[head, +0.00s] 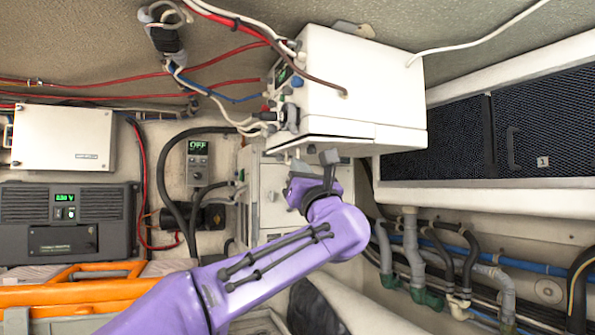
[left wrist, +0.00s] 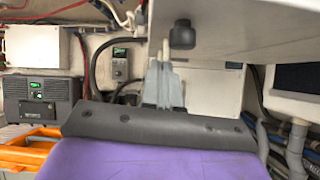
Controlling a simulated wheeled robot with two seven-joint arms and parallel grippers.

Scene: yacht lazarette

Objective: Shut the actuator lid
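A large white housing (head: 360,85) hangs at the upper middle of the head view, with a seam along its lower front. I take the panel below that seam (head: 340,136) as the actuator lid, but cannot tell how far open it is. My left gripper (head: 312,170) is just below the housing. Its grey fingers (left wrist: 162,65) are close together, just left of and below the knob, with nothing seen between them. Contact is unclear. My right gripper is not in view.
Red, white and brown cables (head: 240,45) run to the housing's left side. A pale cabinet (head: 270,195) stands behind my gripper. A meshed locker (head: 540,120) and grey hoses (head: 415,255) lie right. A dark charger unit (head: 65,220) and orange frame (head: 100,285) lie left.

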